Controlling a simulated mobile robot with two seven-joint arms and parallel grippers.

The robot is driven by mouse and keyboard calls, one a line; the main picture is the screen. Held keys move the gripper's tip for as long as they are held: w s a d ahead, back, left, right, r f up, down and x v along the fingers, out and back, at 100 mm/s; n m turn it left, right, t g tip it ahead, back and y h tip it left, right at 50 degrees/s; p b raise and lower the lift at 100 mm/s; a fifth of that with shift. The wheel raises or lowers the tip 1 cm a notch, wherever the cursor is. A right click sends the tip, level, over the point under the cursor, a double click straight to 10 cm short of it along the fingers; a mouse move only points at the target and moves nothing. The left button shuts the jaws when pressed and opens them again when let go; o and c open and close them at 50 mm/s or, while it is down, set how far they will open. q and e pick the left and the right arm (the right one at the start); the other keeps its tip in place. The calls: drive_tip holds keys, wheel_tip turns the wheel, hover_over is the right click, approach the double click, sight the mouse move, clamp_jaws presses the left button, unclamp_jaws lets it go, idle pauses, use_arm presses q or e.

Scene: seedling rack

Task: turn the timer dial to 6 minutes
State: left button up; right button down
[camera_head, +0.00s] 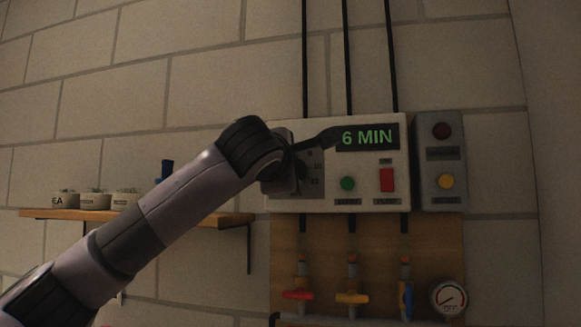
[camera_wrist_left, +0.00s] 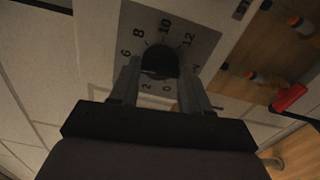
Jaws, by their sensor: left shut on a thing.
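The timer dial (camera_wrist_left: 160,60) is a dark round knob on a grey plate (camera_wrist_left: 196,38) marked with even numbers from 0 to 12. In the left wrist view my left gripper (camera_wrist_left: 160,72) is shut on it, one finger on each side. The dial's pointer cannot be made out. The timer display (camera_head: 367,137) reads 6 MIN in green on the white control panel (camera_head: 330,205). My right gripper is not in view.
The panel also has a green button (camera_head: 348,183) and a red switch (camera_head: 387,180). A grey box (camera_head: 437,160) with a red and a yellow button adjoins it. Valves and a gauge (camera_head: 448,297) are below. A wooden shelf (camera_head: 200,220) with pots (camera_head: 96,201) is left.

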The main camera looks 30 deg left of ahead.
use_arm(q)
drive_tip(key=shift+f+m, duration=0.1)
drive_tip(key=shift+m, duration=0.6)
drive_tip(key=o, duration=1.1)
drive_tip(key=shift+c, duration=0.2)
drive_tip(key=b+v, duration=0.2)
drive_tip(key=v, duration=0.5)
